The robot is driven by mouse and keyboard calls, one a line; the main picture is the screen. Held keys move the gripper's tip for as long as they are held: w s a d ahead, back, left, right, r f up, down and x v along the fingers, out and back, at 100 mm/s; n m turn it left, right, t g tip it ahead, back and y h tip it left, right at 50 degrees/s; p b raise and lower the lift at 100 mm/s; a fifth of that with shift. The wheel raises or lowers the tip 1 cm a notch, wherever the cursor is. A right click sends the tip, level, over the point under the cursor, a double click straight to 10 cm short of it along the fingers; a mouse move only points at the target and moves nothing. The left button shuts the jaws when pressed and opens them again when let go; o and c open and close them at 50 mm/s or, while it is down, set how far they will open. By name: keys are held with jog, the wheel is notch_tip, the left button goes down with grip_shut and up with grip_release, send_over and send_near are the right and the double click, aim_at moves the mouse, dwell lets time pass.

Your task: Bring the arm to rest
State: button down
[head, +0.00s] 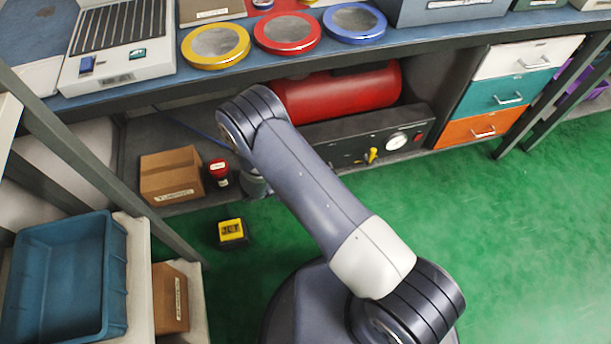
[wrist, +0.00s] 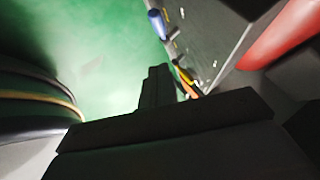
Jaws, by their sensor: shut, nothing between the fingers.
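My arm (head: 310,190) rises from my base at the lower middle of the head view and reaches up and left to a bend in front of the bench. Past the bend it drops out of sight, and my gripper is hidden in the head view. In the wrist view my gripper (wrist: 157,88) shows as a dark shape with its fingers together. It is shut and empty, over green floor beside the dark panel unit (wrist: 215,40) under the bench.
The bench (head: 400,45) carries a yellow ring (head: 215,60), a red ring (head: 287,50) and a blue ring (head: 354,39). Below are a red tank (head: 340,95), a cardboard box (head: 171,175) and drawers (head: 500,95). A blue bin (head: 65,285) stands left. Green floor is free at right.

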jog(key=shift+s+a+r, duration=0.3)
jog(key=shift+a+r, duration=0.05)
dwell(0.4)
